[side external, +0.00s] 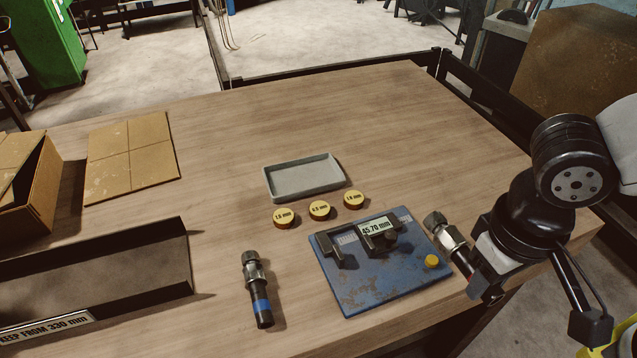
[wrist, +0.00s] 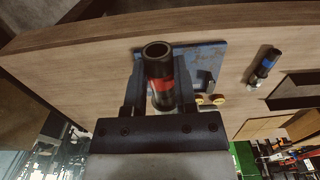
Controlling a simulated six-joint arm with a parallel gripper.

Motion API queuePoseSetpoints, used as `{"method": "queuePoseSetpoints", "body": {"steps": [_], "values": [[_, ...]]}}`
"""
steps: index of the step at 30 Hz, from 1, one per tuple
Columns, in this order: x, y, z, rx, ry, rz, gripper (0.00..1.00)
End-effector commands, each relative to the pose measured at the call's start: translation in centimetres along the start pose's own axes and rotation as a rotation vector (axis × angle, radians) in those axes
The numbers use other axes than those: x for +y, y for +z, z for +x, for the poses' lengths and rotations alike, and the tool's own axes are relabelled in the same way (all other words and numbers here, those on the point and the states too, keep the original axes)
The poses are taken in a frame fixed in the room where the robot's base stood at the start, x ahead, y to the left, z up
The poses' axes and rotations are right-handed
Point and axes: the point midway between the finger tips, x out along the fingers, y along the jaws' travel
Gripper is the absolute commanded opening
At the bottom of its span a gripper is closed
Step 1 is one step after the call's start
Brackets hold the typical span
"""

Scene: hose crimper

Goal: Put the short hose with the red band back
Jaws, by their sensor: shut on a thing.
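The short hose with the red band (wrist: 157,62) is between the fingers of my gripper (wrist: 160,92) in the wrist view, its open black end toward the camera. My gripper is shut on it around the red band. In the side view the hose's metal fitting (side external: 447,235) sticks out up and left from my gripper (side external: 480,278), beside the right edge of the blue plate. Whether the hose touches the table is unclear. A similar hose with a blue band (side external: 258,290) lies on the table left of the plate, and also shows in the wrist view (wrist: 266,63).
The blue plate (side external: 350,290) carries a caliper reading 45.70 mm (side external: 377,228) and a yellow button (side external: 432,262). Behind it are three yellow discs (side external: 319,210) and an empty grey tray (side external: 303,178). A dark labelled trough (side external: 110,265) and cardboard (side external: 130,155) are left. The back table is clear.

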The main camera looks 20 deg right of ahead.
Motion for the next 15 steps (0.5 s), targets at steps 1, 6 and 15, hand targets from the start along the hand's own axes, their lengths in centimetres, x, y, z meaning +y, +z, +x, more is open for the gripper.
{"method": "queuePoseSetpoints", "body": {"steps": [1, 6, 15], "values": [[0.0, 0.0, 0.0, 0.001, -0.001, 0.000, 0.00], [0.0, 0.0, 0.0, 0.001, -0.001, 0.000, 0.00], [-1.2, -0.4, 0.0, 0.001, 0.000, 0.002, 0.00]]}}
